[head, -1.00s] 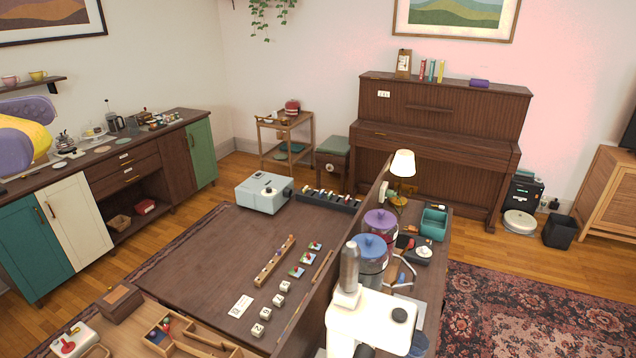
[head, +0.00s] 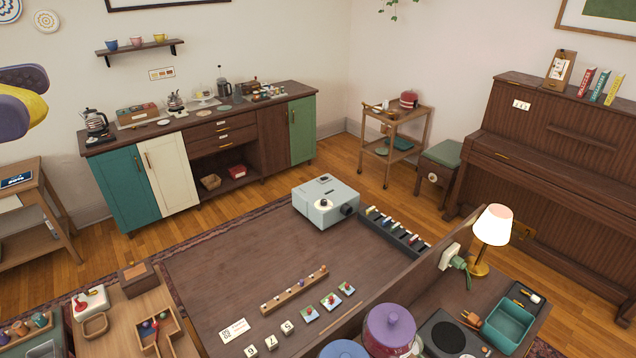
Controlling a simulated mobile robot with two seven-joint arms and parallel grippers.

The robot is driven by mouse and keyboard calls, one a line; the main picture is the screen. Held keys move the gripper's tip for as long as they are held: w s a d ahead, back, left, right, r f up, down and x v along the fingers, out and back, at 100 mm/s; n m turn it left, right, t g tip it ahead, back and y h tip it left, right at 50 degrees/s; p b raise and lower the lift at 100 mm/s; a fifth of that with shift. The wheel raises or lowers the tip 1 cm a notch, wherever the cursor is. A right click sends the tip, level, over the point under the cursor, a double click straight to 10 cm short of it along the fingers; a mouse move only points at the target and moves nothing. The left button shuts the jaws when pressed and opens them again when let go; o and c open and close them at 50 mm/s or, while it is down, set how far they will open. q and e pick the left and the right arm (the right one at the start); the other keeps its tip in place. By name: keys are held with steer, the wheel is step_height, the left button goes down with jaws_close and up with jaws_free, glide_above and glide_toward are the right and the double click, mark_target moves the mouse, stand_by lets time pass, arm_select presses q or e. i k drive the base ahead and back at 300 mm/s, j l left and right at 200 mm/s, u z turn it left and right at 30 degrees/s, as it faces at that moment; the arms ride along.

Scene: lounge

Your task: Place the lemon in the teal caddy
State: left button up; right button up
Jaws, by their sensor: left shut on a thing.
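The teal caddy (head: 508,324) is an open box at the lower right of the head view. It stands on the dark ledge behind the table's divider, beside the lit lamp. My left gripper (head: 22,100) is at the left edge, partly cut off by the frame. Its purple fingers are shut around the lemon (head: 32,102), a yellow shape that shows between them. The gripper and lemon are up in the air, far to the left of the caddy. My right gripper is not in view.
A lamp (head: 493,226), a purple-lidded jar (head: 390,328) and a dark round device (head: 449,335) stand near the caddy. A wooden divider (head: 432,268) edges the table. A projector (head: 325,200) sits on the table (head: 225,272), which has bare room around it.

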mark_target(503, 329)
steer(key=i+l+u, duration=0.25)
steer(key=l, duration=0.35)
steer(key=i+l+u, duration=0.25)
steer(key=l, duration=0.35)
steer(key=l+u, duration=0.2)
steer(key=l, duration=0.45)
steer(key=l+u, duration=0.25)
steer(key=l, duration=0.45)
steer(key=l+u, duration=0.15)
steer(key=l, duration=0.25)
steer(key=l+u, duration=0.15)
steer(key=l, duration=0.3)
steer(key=k+l+u, duration=0.15)
steer(key=l, duration=0.25)
steer(key=l+u, duration=0.15)
steer(key=l, duration=0.25)
steer(key=k+l+u, duration=0.15)
steer(key=l, duration=0.25)
steer(key=k+l+u, duration=0.15)
steer(key=l, duration=0.25)
steer(key=k+l+u, duration=0.15)
steer(key=l, duration=0.25)
steer(key=i, duration=0.05)
